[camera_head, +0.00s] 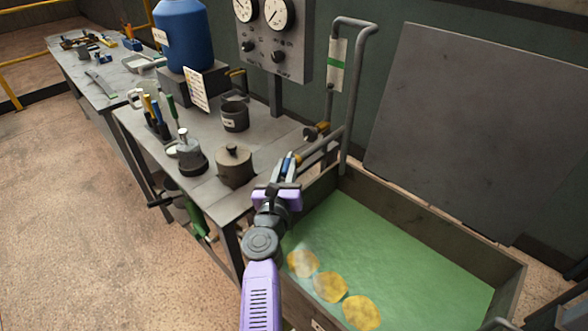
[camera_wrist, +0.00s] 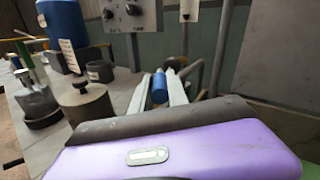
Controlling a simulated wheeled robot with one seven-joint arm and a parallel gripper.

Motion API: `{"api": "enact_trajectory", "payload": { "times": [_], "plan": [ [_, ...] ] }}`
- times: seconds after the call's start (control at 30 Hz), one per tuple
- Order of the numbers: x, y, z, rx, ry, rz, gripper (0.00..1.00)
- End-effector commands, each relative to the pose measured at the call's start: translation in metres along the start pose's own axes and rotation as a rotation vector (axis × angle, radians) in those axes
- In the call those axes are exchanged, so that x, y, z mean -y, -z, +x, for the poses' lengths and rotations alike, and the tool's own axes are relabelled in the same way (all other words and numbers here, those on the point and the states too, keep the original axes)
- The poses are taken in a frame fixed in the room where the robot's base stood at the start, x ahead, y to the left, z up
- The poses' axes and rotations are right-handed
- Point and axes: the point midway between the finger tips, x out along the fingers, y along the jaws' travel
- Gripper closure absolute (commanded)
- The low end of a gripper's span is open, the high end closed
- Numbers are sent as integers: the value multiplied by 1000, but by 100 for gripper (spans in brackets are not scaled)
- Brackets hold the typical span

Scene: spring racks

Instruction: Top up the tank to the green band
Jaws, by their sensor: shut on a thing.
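The tank (camera_head: 420,222) is an open dark metal trough at lower right. It holds green liquid (camera_head: 395,255) with yellow patches on its surface. A gauge plate with a green band (camera_head: 336,66) hangs by the bent pipe behind the tank. A brass-coloured valve fitting (camera_head: 314,131) sits on the pipework at the tank's far left corner. My gripper (camera_head: 287,165) is shut on a small blue cylinder, likely a handle, near the tank's left edge. The blue cylinder (camera_wrist: 160,87) shows between the pale fingers in the wrist view; what it joins to is hidden.
The bench left of the tank carries a lidded pot (camera_head: 234,168), a dark can (camera_head: 235,116), an oil can (camera_head: 188,150) and a blue drum (camera_head: 185,38). A gauge panel (camera_head: 275,45) stands behind. A large grey panel (camera_head: 480,125) leans behind the tank.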

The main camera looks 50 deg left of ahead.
Motion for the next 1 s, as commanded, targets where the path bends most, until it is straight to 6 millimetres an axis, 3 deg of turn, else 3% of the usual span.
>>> {"api": "enact_trajectory", "payload": {
  "times": [0.4,1.0],
  "plan": [
    [-22,1,2,-38,190,4,100],
    [-25,-4,4,-66,327,1,100]
  ]
}}
